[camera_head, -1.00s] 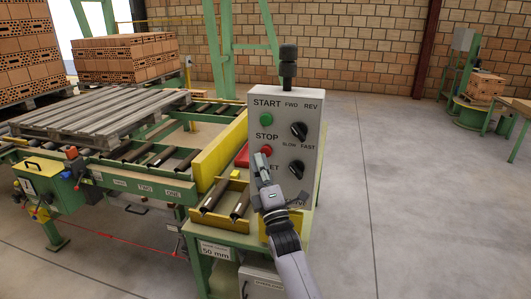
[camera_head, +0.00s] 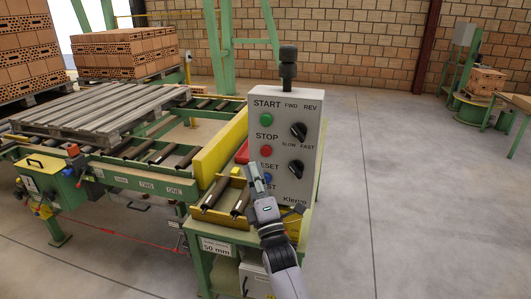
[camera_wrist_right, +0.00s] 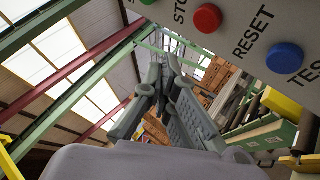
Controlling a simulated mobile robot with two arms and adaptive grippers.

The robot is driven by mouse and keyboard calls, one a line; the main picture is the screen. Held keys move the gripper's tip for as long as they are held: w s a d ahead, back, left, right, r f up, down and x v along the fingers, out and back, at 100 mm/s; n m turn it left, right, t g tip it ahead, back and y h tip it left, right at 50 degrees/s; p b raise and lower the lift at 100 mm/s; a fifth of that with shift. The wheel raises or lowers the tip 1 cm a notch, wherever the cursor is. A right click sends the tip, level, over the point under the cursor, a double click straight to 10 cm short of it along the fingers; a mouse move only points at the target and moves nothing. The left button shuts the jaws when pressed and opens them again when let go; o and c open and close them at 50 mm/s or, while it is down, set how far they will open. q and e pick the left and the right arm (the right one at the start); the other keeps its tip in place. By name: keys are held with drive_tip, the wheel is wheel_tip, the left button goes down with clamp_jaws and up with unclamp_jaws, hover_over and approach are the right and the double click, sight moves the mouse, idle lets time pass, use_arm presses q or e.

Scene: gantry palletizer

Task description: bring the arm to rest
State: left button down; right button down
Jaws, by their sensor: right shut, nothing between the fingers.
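My right gripper (camera_head: 255,178) is in front of the lower left part of the grey control panel (camera_head: 312,135), with its fingers pointing up. In the right wrist view its fingers (camera_wrist_right: 165,85) are together with nothing between them. The panel has a green START button (camera_head: 266,119), a red STOP button (camera_head: 266,151), a blue RESET button (camera_head: 266,177) and two black knobs. In the right wrist view the red button (camera_wrist_right: 207,18) and blue button (camera_wrist_right: 284,57) stand clear of the fingers. My left gripper is in neither view.
A green bench (camera_head: 228,233) with yellow guides stands under the panel. A roller conveyor (camera_head: 150,153) carrying a slatted pallet (camera_head: 95,108) is to the left. Brick stacks (camera_head: 125,52) stand behind. The grey floor (camera_head: 410,190) at the right is clear.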

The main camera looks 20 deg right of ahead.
drive_tip(key=s+a+f+m+g, duration=0.1)
drive_tip(key=s+f+m+g, duration=0.15)
drive_tip(key=f, duration=0.95)
drive_tip(key=s+f+m+g+y, duration=0.15)
drive_tip(key=f+g, duration=0.25)
drive_tip(key=f, duration=0.9)
drive_tip(key=s+a+f+m+g, duration=0.1)
drive_tip(key=s+f+m+g, duration=0.15)
drive_tip(key=f, duration=0.95)
drive_tip(key=s+f+m+g+b, duration=0.1)
drive_tip(key=s+f+m+g, duration=0.15)
drive_tip(key=s+f, duration=0.65)
drive_tip(key=s+d+f+m+g, duration=0.3)
drive_tip(key=s+f+g, duration=0.3)
drive_tip(key=s+f, duration=1.25)
drive_tip(key=s+d+f+m+g, duration=0.1)
drive_tip(key=s+f+g, duration=0.1)
drive_tip(key=s, duration=0.6)
drive_tip(key=s+d+f+m+g+h, duration=0.1)
drive_tip(key=s+f+m+g, duration=0.1)
drive_tip(key=s, duration=0.6)
drive_tip(key=s+d+f+m+g+b, duration=0.1)
drive_tip(key=s+f, duration=0.3)
drive_tip(key=s, duration=0.5)
drive_tip(key=shift+d+f+m+g, duration=0.2)
drive_tip(key=shift+d+m+g, duration=0.3)
drive_tip(key=shift+d, duration=0.1)
drive_tip(key=shift+h, duration=0.25)
